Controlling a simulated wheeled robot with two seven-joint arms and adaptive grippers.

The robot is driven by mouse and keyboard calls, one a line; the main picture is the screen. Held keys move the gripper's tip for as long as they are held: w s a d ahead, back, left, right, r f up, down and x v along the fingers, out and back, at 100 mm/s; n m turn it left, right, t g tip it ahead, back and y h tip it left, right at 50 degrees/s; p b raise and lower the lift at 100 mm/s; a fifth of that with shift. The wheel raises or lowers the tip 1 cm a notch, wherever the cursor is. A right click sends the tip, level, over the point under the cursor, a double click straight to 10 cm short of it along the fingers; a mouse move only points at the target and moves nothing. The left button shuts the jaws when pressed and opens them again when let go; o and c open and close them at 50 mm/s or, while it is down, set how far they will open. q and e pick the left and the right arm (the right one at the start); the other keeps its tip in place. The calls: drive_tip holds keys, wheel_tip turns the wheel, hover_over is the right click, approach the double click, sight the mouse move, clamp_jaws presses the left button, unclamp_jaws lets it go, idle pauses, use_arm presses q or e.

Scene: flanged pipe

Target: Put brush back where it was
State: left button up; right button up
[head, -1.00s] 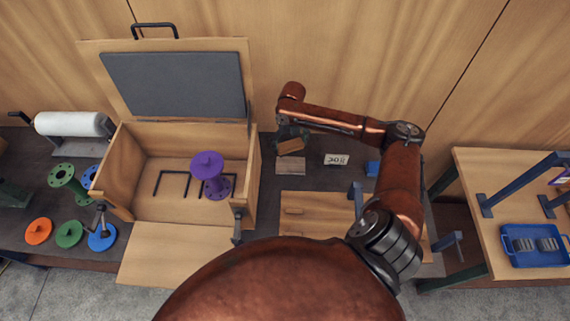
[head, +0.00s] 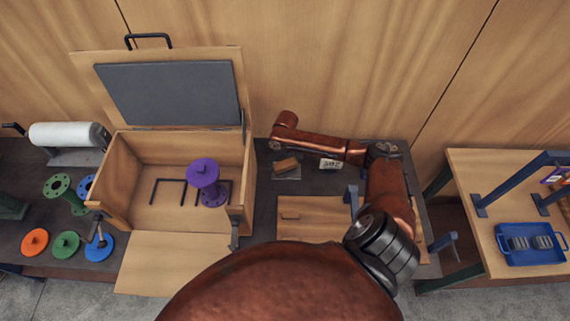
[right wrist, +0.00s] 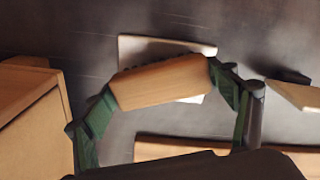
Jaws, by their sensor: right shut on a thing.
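The brush (head: 286,165) has a wooden back; dark bristles show at its far edge in the right wrist view (right wrist: 160,82). My right gripper (right wrist: 163,92) is shut on the brush, with one green finger at each end. The brush is over a small pale plate (right wrist: 140,49) that shows behind and below it. In the head view the plate (head: 291,176) is partly covered by the brush. I cannot tell whether brush and plate touch. My left gripper is not in view.
An open wooden box (head: 130,180) with a purple flanged pipe (head: 205,180) stands left of the brush. A small label card (head: 330,164) lies to its right. A wooden board (head: 305,230) lies in front. A blue tray (head: 530,257) is on the right table.

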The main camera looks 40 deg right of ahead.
sight(285, 163)
drive_tip(key=shift+f, duration=0.15)
drive_tip(key=o, duration=1.1)
drive_tip(key=shift+r, duration=0.2)
wheel_tip(285, 163, up, 12)
drive_tip(key=shift+b, duration=0.4)
